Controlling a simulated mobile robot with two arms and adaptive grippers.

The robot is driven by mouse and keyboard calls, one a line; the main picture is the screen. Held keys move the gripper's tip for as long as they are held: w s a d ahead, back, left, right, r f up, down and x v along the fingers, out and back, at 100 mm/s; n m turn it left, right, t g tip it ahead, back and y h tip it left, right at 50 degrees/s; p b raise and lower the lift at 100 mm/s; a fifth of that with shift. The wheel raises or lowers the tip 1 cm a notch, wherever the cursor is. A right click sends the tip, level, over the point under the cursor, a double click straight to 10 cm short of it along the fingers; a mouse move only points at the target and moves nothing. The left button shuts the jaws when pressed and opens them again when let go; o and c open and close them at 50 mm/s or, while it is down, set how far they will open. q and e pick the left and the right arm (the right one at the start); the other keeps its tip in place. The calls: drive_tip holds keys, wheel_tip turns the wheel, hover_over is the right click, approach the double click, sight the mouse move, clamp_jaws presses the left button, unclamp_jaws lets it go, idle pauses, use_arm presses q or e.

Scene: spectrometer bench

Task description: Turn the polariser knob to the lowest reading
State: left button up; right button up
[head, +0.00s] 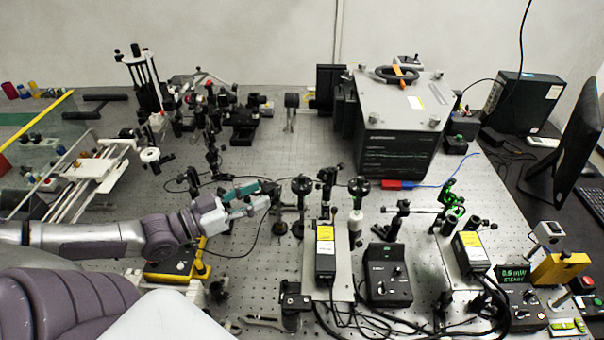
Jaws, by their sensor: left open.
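My left gripper (268,194) reaches in from the left over the optical table, pointing right. Its fingers are apart, and the tips are close to a dark post-mounted part just left of a round black mount (302,185). I cannot tell whether they touch anything. A second round black mount (358,186) stands further right, above a white cylinder. Which of these carries the polariser knob is too small to tell. A power display (513,276) at the right reads about 0.6 mW, with STEADY below it, in green. My right gripper is not in view.
Yellow-labelled boxes (325,248) and a black control box (387,275) stand in front. A large grey instrument (402,115) fills the back right, with a monitor (570,140) beyond. Cables lie along the front. Bare perforated tabletop (290,150) shows behind the mounts.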

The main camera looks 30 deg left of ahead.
sight(298, 177)
use_arm(q)
drive_tip(key=b+x, duration=0.3)
drive_tip(key=x, duration=0.3)
drive_tip(key=shift+w+f, duration=0.15)
drive_tip(key=shift+w, duration=0.15)
drive_tip(key=shift+w+d, duration=0.15)
drive_tip(key=shift+w, duration=0.15)
drive_tip(key=shift+b+x, duration=0.45)
drive_tip(key=shift+x, duration=1.75)
drive_tip(key=shift+w+d, duration=0.15)
drive_tip(key=shift+w, duration=0.15)
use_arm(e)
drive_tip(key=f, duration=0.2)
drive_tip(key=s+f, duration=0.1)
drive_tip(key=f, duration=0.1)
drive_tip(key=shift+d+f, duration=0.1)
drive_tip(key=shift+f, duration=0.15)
